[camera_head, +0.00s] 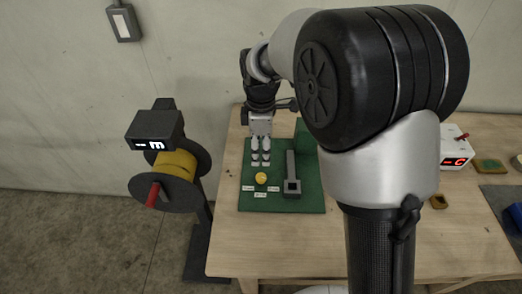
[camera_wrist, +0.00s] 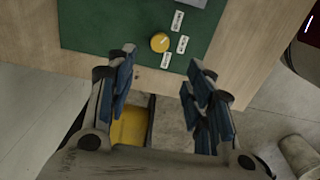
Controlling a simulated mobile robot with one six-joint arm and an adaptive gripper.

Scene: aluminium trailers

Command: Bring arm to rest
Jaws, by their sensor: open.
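My gripper (camera_head: 260,158) hangs over the green board on the table, its fingers pointing down. In the wrist view my gripper (camera_wrist: 163,72) has its two blue-padded fingers wide apart, with nothing between them. A round yellow knob (camera_head: 261,178) with small white labels around it is on the board, just in front of the fingers in the head view. The knob (camera_wrist: 160,42) shows beyond the fingertips in the wrist view, apart from them. My arm's large elbow hides the middle of the table in the head view.
The green board (camera_head: 310,203) carries a grey slotted fixture (camera_head: 292,187) beside the knob. Left of the wooden table (camera_head: 235,240) stands a reel of yellow cable (camera_head: 176,164) with a red handle and a display. A white box (camera_head: 456,154) with a red switch is at the right.

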